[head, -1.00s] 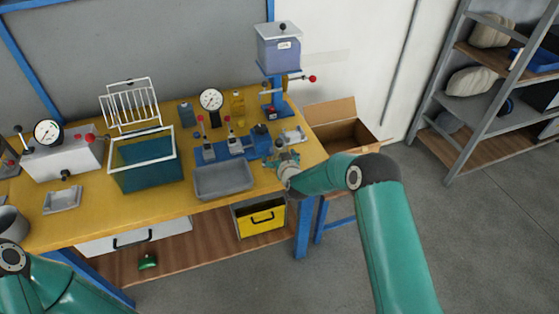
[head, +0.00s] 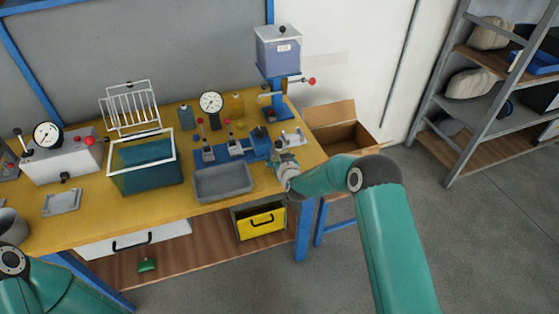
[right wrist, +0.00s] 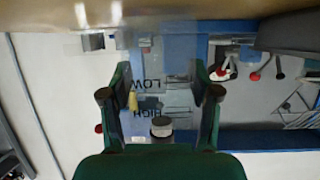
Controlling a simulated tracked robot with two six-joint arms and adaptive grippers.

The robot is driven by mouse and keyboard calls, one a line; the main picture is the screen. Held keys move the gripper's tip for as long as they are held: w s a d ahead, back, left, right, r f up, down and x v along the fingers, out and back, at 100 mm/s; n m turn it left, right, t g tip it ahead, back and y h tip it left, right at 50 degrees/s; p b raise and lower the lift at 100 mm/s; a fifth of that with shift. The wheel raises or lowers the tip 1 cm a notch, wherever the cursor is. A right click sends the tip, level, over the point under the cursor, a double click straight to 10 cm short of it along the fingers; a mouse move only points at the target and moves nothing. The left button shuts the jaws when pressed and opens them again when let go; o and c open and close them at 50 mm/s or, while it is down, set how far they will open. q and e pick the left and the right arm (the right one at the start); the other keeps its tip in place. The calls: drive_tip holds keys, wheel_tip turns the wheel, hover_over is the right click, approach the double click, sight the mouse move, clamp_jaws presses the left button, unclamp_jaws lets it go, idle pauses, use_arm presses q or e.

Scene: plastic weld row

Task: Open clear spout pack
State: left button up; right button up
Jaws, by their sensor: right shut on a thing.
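The clear pack (right wrist: 170,97) is see-through, with LOW and HIGH printed on it in mirrored letters, in the right wrist view. It sits between the two fingers of my right gripper (right wrist: 162,100), which is shut on it. A round pale piece with a dark rim (right wrist: 161,127) shows behind or on the pack; I cannot tell which. In the head view my right gripper (head: 284,160) is over the bench's right end, beside the blue clamp row (head: 235,148); the pack is too small to make out there. My left gripper is out of view.
The yellow bench (head: 100,215) carries a grey tray (head: 222,182), a teal bin (head: 145,165), a wire rack (head: 130,105), a gauge (head: 211,103) and a press (head: 278,50). A cardboard box (head: 342,132) stands to the right.

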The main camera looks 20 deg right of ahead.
sight(278, 142)
wheel_tip(278, 142, up, 11)
drive_tip(key=shift+f+b, duration=0.1)
drive_tip(key=shift+b, duration=0.7)
wheel_tip(278, 142, up, 9)
drive_tip(key=p, duration=0.1)
drive_tip(key=shift+f, duration=0.1)
drive_tip(key=o, duration=0.6)
clamp_jaws()
